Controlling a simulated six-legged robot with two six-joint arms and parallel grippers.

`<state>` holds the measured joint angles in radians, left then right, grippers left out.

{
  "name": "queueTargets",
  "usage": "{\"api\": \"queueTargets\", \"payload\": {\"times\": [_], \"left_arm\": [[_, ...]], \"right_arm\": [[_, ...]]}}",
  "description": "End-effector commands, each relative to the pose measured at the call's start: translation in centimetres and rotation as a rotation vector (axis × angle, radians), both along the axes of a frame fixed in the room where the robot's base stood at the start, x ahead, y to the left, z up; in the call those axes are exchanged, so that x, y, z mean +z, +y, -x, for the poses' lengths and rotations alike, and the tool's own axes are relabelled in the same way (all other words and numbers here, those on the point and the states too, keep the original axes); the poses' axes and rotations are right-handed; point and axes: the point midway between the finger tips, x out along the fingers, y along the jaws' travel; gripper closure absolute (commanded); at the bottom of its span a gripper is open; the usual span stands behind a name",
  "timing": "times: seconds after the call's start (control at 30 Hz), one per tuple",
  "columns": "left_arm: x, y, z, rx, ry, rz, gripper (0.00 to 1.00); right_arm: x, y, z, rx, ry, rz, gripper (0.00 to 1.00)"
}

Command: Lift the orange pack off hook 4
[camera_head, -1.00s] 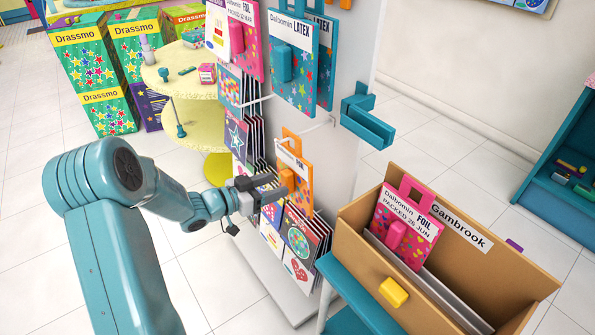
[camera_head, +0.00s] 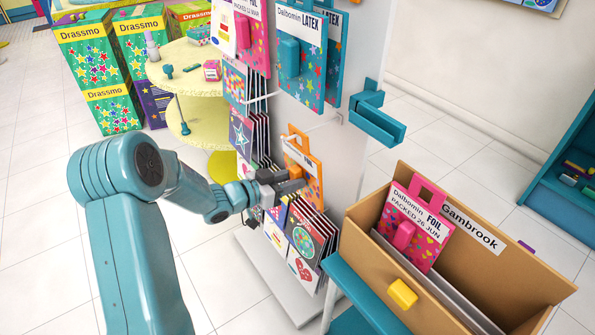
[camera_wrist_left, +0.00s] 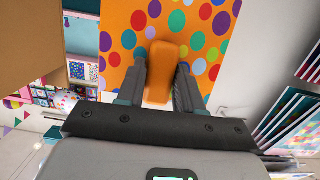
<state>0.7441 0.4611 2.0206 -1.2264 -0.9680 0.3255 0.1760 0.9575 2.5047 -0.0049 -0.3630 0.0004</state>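The orange pack (camera_head: 313,172), with colored dots and a white label strip, hangs low on the grey display panel, at a thin hook (camera_head: 297,134). No hook number is readable. My left gripper (camera_head: 300,186) is at the front of the pack in the head view. In the left wrist view, the pack's dotted face (camera_wrist_left: 215,22) fills the top middle. My right gripper is out of view.
Teal packs (camera_head: 298,55) hang above, and folded cards (camera_head: 308,235) sit below. A teal bracket (camera_head: 376,118) sticks out from the panel's right edge. A cardboard box (camera_head: 520,275) with a pink pack (camera_head: 413,228) stands at right. A yellow round table (camera_head: 195,75) is behind.

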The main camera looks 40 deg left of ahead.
Motion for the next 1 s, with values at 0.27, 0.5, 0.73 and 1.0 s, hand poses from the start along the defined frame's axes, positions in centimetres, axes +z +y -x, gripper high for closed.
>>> {"api": "queueTargets", "payload": {"times": [0.27, 0.5, 0.73, 1.0], "left_arm": [[0.3, 0.0, -0.1, 0.000, 0.000, 0.000, 1.00], [1.1, 0.3, -0.1, 0.000, 0.000, 0.000, 1.00], [1.8, 0.4, -0.1, 0.000, 0.000, 0.000, 1.00], [1.9, 0.5, -0.1, 0.000, 0.000, 0.000, 1.00]], "right_arm": [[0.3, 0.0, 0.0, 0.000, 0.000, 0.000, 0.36], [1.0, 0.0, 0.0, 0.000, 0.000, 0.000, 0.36], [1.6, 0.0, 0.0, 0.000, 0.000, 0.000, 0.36], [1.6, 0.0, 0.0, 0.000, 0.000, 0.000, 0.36]]}}
